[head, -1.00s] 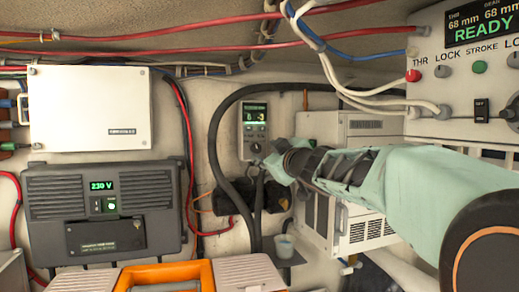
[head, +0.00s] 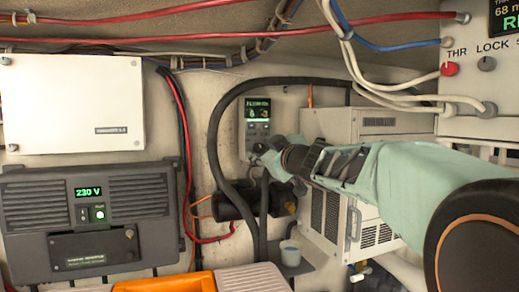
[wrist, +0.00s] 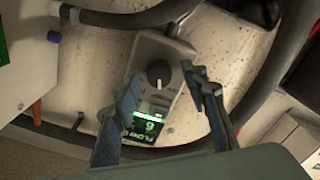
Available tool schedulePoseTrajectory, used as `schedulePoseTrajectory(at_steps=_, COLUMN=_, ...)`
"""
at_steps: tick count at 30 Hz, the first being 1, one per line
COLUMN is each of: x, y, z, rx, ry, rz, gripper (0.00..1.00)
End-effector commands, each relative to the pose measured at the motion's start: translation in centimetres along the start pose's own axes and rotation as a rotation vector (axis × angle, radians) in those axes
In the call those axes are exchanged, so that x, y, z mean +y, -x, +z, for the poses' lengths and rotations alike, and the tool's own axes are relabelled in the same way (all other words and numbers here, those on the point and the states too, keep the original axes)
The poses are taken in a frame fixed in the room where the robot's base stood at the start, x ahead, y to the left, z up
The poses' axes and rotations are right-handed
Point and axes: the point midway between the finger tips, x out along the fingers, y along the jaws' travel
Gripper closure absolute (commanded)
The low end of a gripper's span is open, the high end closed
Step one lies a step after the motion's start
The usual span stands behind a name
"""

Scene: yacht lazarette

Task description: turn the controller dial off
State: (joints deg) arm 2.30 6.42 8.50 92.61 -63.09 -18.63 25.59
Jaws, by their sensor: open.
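The controller (head: 257,110) is a small grey box on the back wall with a lit green display at its top. In the wrist view it is seen turned over, with its display (wrist: 148,122) towards the bottom. Its dial (wrist: 158,73) is a round dark knob with a pale pointer mark. My gripper (wrist: 160,78) is open, with one finger on each side of the dial in the picture; I see no contact with it. In the head view my gripper (head: 264,155) is at the controller's lower part and hides the dial.
A black hose (head: 216,135) loops around the controller. A white louvred unit (head: 345,125) stands close on the right, beneath my arm. A dark inverter (head: 90,225) and a white box (head: 72,104) are on the left. A small cup (head: 290,252) sits below on a ledge.

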Motion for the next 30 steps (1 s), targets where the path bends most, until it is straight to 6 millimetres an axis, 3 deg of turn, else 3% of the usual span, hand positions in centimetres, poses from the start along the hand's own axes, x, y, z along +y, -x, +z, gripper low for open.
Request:
schedulePoseTrajectory(at_steps=14, x=0.13, y=0.03, z=0.09, rx=0.000, ry=0.000, rz=0.000, gripper=0.59)
schedulePoseTrajectory(at_steps=25, x=0.12, y=0.03, z=0.08, rx=0.000, ry=0.000, rz=0.000, gripper=1.00)
schedulePoseTrajectory(at_steps=30, x=0.12, y=0.03, z=0.07, rx=0.000, ry=0.008, rz=0.000, gripper=1.00)
